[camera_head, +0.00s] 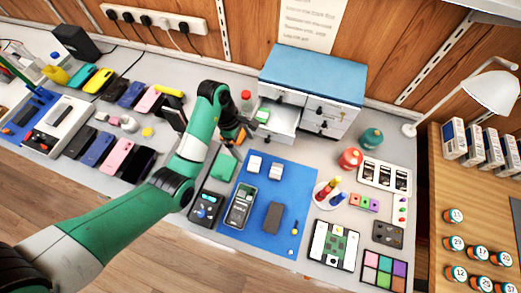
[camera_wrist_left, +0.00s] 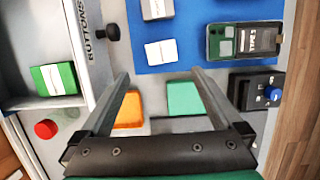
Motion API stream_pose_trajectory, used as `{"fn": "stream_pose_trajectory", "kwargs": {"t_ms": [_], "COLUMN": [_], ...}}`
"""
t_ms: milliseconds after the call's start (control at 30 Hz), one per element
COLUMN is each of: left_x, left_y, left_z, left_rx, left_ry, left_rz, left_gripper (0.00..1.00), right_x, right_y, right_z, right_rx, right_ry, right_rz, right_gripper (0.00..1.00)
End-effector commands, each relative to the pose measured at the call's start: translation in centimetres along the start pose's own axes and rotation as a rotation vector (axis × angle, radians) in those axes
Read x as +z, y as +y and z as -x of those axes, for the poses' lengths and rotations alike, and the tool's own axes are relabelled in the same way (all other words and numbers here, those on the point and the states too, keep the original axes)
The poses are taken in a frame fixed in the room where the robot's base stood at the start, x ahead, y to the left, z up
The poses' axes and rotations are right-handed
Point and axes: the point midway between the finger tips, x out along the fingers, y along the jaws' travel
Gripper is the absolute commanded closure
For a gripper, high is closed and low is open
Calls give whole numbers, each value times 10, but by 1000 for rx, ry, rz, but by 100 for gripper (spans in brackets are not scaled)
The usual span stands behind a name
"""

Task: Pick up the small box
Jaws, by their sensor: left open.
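Which thing is the small box is not certain. A green-and-white small box (camera_head: 262,115) lies in the open drawer (camera_head: 286,124); the box (camera_wrist_left: 54,79) is left of my fingers in the left wrist view. Two small white boxes, (camera_head: 254,163) and (camera_head: 276,171), lie on the blue mat (camera_head: 301,184); one (camera_wrist_left: 160,51) shows just beyond my fingertips. My left gripper (camera_head: 241,134) is open and empty beside the drawer, with its fingers (camera_wrist_left: 162,74) spread above an orange piece (camera_wrist_left: 130,110) and a green piece (camera_wrist_left: 185,98). My right gripper is out of view.
A blue-topped drawer cabinet (camera_head: 313,73) stands behind the mat. A phone (camera_head: 241,206) and a dark grey block (camera_head: 273,217) lie on the mat. A meter with a blue knob (camera_head: 206,206) is left of it.

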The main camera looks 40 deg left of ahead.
Motion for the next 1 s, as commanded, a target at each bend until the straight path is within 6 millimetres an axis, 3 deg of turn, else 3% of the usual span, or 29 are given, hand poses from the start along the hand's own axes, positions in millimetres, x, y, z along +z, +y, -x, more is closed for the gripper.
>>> {"fn": "stream_pose_trajectory", "kwargs": {"t_ms": [167,400,733,1000], "left_x": [-1,-2,0,-2], "left_y": [0,1,1,1], "left_z": [-9,-52,-70,-114], "left_rx": [0,3,3,2], "left_ry": [1,-1,-1,-2], "left_rz": [0,-2,0,0], "left_gripper": [0,0,0,0], "right_x": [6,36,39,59], "right_y": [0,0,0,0], "right_z": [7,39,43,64], "right_rx": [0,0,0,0], "right_ry": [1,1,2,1], "right_rz": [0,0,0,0], "right_gripper": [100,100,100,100]}}
